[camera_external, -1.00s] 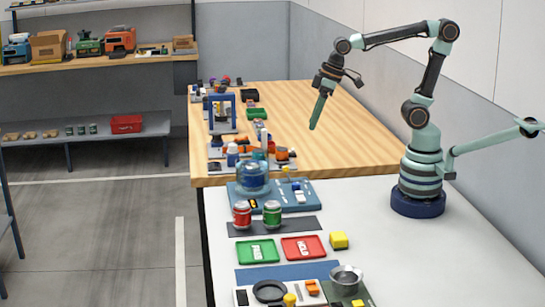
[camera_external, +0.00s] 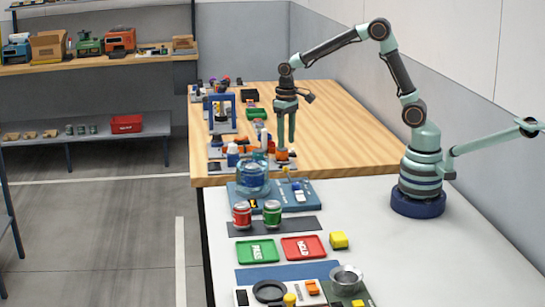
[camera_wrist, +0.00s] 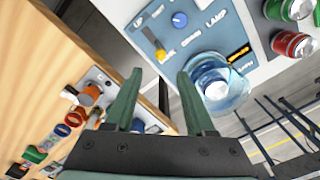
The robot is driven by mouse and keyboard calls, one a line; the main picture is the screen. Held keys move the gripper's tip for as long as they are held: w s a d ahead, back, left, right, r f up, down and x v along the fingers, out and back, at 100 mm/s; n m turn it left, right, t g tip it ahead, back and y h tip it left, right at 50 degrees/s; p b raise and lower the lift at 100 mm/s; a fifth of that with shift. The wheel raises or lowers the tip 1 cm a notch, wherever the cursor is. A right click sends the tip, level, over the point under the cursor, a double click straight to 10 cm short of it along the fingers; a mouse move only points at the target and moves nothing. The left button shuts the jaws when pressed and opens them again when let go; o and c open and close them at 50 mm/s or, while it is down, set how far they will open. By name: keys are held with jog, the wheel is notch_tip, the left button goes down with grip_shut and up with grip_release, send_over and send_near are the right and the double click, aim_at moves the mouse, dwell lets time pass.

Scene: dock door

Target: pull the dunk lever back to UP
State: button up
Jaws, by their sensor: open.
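The dunk lever is a dark bar with a yellow knob (camera_wrist: 160,56) on a blue-grey panel (camera_wrist: 200,48). The knob lies at the end of the lever away from the "UP" label, near another label too small to read surely. My gripper (camera_wrist: 160,74) is open and empty, its two green fingers pointing at the panel. In the wrist view the knob appears just beyond the gap between the fingertips, apart from them. In the external view my gripper (camera_external: 286,146) hangs above the far side of the panel (camera_external: 240,203); the lever is small there.
A clear round tank (camera_wrist: 238,98) with blue inside stands on the panel close to the right finger. Red (camera_external: 241,213) and green (camera_external: 272,212) cans stand in front. Small stations crowd the wooden table (camera_external: 340,135); its right part is clear.

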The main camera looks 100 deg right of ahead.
aim_at(288, 174)
notch_tip(288, 174, down, 9)
jog(key=shift+f, duration=0.1)
dwell(0.4)
